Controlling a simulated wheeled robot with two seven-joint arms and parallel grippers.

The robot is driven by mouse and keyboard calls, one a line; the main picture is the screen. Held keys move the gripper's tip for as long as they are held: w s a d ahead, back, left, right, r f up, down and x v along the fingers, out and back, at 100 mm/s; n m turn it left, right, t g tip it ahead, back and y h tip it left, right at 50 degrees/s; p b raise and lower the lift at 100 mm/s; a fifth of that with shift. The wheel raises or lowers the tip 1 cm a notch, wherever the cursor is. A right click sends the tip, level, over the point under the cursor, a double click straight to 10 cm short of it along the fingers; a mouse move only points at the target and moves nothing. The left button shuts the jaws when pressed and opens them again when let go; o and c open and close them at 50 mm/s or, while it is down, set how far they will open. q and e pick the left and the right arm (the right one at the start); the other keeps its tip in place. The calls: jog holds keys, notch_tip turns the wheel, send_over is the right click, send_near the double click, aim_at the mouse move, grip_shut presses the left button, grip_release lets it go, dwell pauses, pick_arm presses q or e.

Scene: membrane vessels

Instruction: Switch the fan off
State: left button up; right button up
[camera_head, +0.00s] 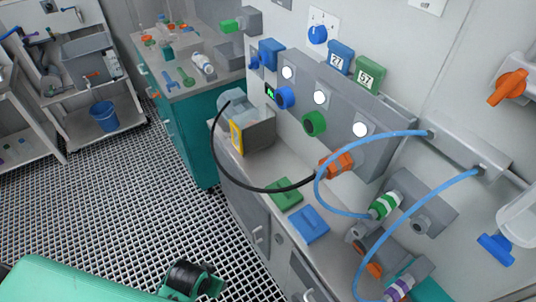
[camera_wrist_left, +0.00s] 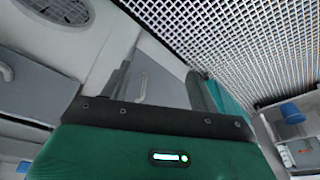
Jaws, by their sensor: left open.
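I cannot tell for sure which thing is the fan or its switch. A white plate with a blue knob (camera_head: 318,34) is on the wall at the top middle. A grey wall panel (camera_head: 345,105) carries a blue knob (camera_head: 285,97), a green knob (camera_head: 314,124) and several round white dials. My left gripper (camera_wrist_left: 160,78) shows in the left wrist view, its two dark fingers apart with nothing between them. A grey cabinet front and the floor grating lie beyond it. In the head view only my green arm shows at the bottom left. My right gripper is not in view.
A grey box with a yellow-framed face (camera_head: 258,136) stands on the counter, with a black hose curving past it. Blue hoses (camera_head: 322,172) arch at the right. Green (camera_head: 285,194) and blue (camera_head: 308,223) plates lie on the counter. The grated floor (camera_head: 120,205) at left is clear.

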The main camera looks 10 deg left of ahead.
pick_arm(q)
notch_tip(320, 180, up, 11)
jog(key=w+m+t, duration=0.1)
jog(key=w, duration=0.2)
jog(key=w+d+r+m+t+h, duration=0.2)
jog(key=w+d+r+m+h, duration=0.15)
jog(key=w+r, duration=0.8)
jog(key=w+d+r+m+t+h, duration=0.25)
jog(key=w+r+m+h, duration=0.4)
jog(key=w, duration=0.85)
jog(key=w+a+r+m+t+h, duration=0.1)
jog(key=w+a+r, duration=0.25)
jog(key=r, duration=0.75)
jog(key=w+a+r+t+h, duration=0.1)
jog(key=w+a+r+t, duration=0.3)
jog(key=r, duration=0.6)
jog(key=w+a+r+m+g+h, duration=0.15)
jog(key=w+r, duration=0.35)
jog(key=r, duration=0.6)
jog(key=w+p+x, duration=0.1)
jog(key=p+x, duration=0.5)
jog(key=x, duration=0.7)
jog(key=shift+a+t+y, duration=0.35)
jog(key=shift+t+y, duration=0.05)
jog(key=shift+y, duration=0.05)
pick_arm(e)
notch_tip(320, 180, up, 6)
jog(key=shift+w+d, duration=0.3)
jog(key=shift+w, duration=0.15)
